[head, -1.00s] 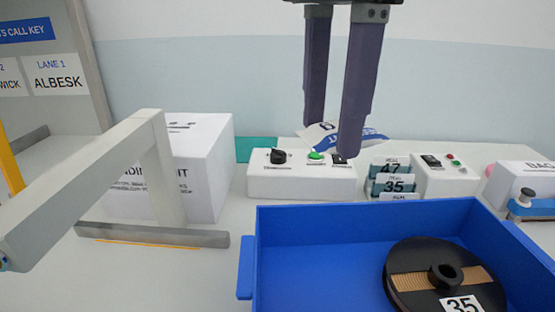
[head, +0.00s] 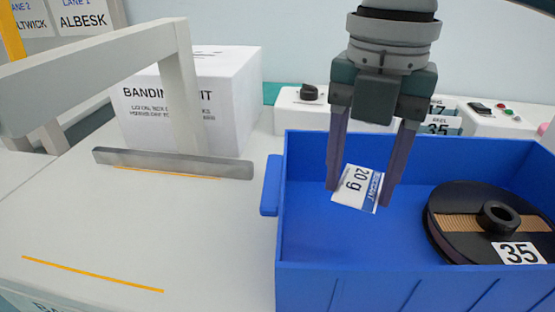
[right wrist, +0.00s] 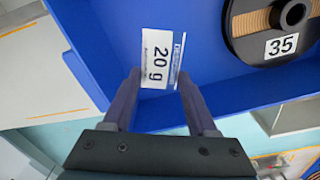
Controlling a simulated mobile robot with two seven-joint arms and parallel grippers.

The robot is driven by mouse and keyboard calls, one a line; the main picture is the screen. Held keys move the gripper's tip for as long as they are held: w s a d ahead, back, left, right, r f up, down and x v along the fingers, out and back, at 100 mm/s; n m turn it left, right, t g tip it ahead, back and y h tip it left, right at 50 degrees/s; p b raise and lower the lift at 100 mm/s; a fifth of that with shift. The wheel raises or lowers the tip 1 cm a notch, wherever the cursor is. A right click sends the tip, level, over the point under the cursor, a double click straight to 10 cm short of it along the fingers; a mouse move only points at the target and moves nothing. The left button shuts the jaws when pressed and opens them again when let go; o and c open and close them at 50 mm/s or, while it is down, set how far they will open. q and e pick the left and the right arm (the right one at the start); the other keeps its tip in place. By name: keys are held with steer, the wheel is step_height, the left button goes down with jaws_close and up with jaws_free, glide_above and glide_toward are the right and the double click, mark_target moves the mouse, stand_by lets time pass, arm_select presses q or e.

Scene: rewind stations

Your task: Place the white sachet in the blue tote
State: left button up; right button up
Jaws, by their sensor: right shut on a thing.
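The white sachet (head: 358,188), with a blue band and "20 g" on it, is between the fingertips of my right gripper (head: 362,190), which is shut on it. The gripper hangs from above over the left part of the blue tote (head: 420,283). In the right wrist view the sachet (right wrist: 160,60) shows against the tote's blue floor (right wrist: 205,40). I cannot tell whether it touches the floor. My left gripper is not in view.
A black reel (head: 490,225) labelled 35 lies in the tote's right part. A white banding unit box (head: 205,100) and a grey frame (head: 180,80) stand at left. A control box (head: 295,110) stands behind the tote. The bench's left front is clear.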

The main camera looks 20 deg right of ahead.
mark_target(344, 243)
step_height(344, 243, down, 8)
steer(key=shift+b, duration=0.8)
steer(key=shift+f, duration=0.1)
steer(key=o, duration=1.3)
step_height(344, 243, up, 12)
steer(key=p, duration=0.3)
